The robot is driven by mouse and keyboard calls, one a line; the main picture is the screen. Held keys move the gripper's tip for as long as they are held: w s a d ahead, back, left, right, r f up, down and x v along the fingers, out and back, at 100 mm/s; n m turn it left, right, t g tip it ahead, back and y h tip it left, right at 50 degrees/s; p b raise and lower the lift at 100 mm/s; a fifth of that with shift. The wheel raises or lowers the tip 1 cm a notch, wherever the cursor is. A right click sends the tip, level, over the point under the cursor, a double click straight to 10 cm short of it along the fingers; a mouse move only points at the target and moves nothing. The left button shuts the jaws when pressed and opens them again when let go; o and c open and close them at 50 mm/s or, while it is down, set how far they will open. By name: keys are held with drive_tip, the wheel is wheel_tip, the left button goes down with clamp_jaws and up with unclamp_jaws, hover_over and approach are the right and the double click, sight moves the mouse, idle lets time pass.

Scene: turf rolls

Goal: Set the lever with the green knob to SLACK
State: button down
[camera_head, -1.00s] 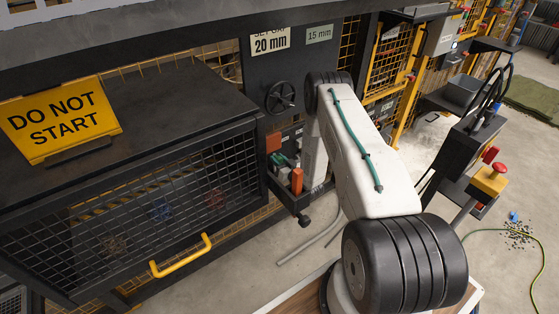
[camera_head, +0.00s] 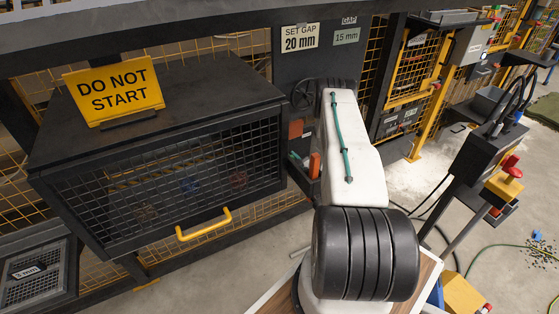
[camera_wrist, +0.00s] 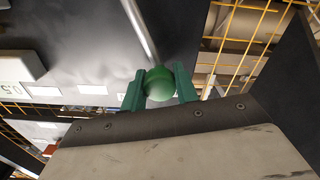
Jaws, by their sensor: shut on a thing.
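The green knob (camera_wrist: 159,84) sits on the end of a bare metal lever rod (camera_wrist: 140,30) in the wrist view. The rod runs up and slightly left from the knob, beside a dark panel. My gripper (camera_wrist: 159,72) has its two green fingers on either side of the knob and is shut on it. In the head view my own arm hides the knob and most of the gripper. I cannot read a SLACK mark in either view.
A dark mesh-fronted cabinet (camera_head: 160,82) with a yellow handle (camera_head: 204,224) and a DO NOT START sign (camera_head: 114,88) stands at left. A black handwheel (camera_head: 304,93) is behind my arm. A post with a red button (camera_head: 512,167) stands at right.

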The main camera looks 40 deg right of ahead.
drive_tip(key=shift+f, duration=0.1)
drive_tip(key=c, duration=1.1)
unclamp_jaws()
drive_tip(key=shift+o, duration=0.2)
drive_tip(key=shift+s, duration=0.1)
drive_tip(key=v, duration=0.7)
drive_tip(key=shift+s+a, duration=0.2)
drive_tip(key=shift+s, duration=0.15)
